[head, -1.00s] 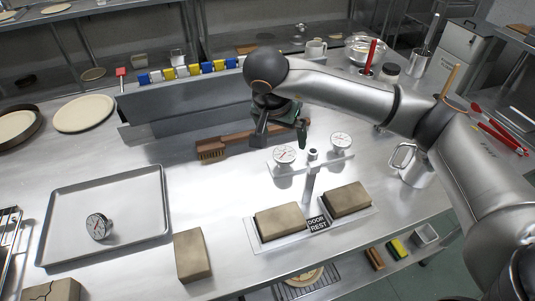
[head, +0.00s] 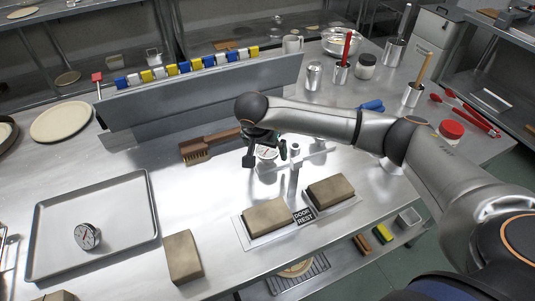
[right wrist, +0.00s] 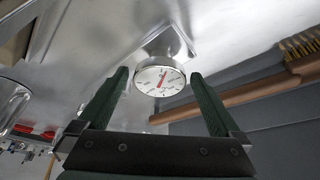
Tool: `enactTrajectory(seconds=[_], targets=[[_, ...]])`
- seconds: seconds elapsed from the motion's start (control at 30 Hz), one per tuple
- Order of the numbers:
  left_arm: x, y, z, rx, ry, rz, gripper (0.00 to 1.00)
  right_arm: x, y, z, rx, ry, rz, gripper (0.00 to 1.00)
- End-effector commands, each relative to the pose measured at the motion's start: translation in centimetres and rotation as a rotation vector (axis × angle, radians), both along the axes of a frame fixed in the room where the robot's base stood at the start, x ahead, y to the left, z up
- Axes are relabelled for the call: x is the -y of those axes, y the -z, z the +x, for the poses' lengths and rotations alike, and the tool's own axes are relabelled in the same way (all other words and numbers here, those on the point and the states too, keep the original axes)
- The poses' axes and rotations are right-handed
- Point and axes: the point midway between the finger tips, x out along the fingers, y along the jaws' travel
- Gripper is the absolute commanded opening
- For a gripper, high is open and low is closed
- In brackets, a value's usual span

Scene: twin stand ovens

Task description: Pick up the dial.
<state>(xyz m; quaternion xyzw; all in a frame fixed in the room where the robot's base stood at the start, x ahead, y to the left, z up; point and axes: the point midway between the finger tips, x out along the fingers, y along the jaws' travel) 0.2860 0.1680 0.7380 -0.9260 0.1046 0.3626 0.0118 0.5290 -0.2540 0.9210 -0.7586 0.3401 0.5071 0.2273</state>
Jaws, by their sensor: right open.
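A round dial (head: 266,152) with a white face and red needle sits on the left of a metal stand (head: 294,176). My right gripper (head: 265,158) is open at this dial, partly covering it in the head view. In the right wrist view the dial (right wrist: 160,80) lies between the green fingers of my right gripper (right wrist: 160,73), which does not hold it. A second, similar dial (head: 87,236) rests tilted on the tray at left. The stand's right side is partly hidden by my arm. My left gripper is not in view.
A grey tray (head: 148,224) lies at left. Tan blocks (head: 268,217) sit before the stand by a "DOOR REST" sign (head: 304,215). A wooden brush (head: 195,151) lies behind left, before a grey upright panel (head: 210,90). Pots of tools (head: 342,72) stand at the back right.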

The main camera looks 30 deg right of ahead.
Motion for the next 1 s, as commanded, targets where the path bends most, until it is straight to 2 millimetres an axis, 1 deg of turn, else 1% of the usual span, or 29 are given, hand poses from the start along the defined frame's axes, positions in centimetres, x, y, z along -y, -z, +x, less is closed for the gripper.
enactTrajectory(seconds=[0.03,0.1,0.33,0.37,1.0], targets=[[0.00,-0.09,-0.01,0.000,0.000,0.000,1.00,0.15,0.53,0.04,-0.004,0.000,-0.001,1.00],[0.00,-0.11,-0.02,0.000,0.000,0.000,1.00,0.29,0.89,0.20,-0.001,0.000,0.000,1.00],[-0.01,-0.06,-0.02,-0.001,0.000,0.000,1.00,0.32,1.02,0.26,0.001,0.000,-0.001,1.00],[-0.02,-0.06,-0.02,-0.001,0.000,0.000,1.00,0.32,1.01,0.26,0.000,-0.001,-0.001,0.98],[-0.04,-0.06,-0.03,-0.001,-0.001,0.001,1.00,0.31,0.97,0.25,0.000,0.000,0.000,0.26]])
